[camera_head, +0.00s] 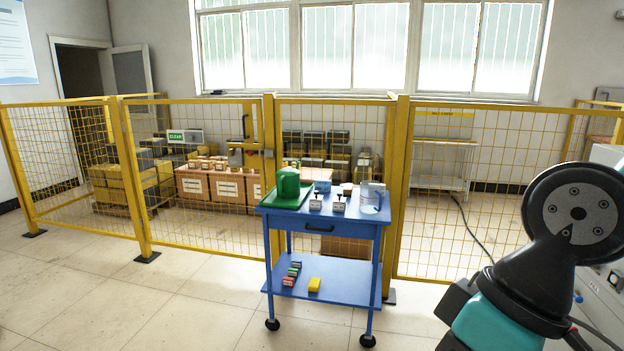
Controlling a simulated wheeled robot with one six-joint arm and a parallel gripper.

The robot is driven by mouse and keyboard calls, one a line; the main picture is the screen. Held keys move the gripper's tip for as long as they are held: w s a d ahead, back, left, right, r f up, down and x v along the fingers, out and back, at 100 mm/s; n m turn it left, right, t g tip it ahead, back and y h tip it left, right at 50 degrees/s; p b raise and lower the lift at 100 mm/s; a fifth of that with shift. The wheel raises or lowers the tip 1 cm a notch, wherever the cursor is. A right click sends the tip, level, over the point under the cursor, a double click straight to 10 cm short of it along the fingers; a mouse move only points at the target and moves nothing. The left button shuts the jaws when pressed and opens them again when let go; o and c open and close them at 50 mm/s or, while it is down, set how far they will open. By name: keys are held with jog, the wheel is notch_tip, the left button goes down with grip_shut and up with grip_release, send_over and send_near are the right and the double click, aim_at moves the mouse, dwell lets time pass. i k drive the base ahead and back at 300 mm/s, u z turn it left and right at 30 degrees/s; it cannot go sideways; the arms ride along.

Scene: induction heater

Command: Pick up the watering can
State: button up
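One link of my arm fills the lower right of the view, well apart from the cart. My gripper does not show in this view.
A yellow mesh fence (200,235) stands behind the cart. The floor (190,305) at front left is clear.

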aim_at(287, 178)
jog(key=z, duration=0.25)
jog(key=i, duration=1.85)
jog(key=u, duration=0.65)
jog(key=i, duration=1.45)
jog(key=u, duration=0.75)
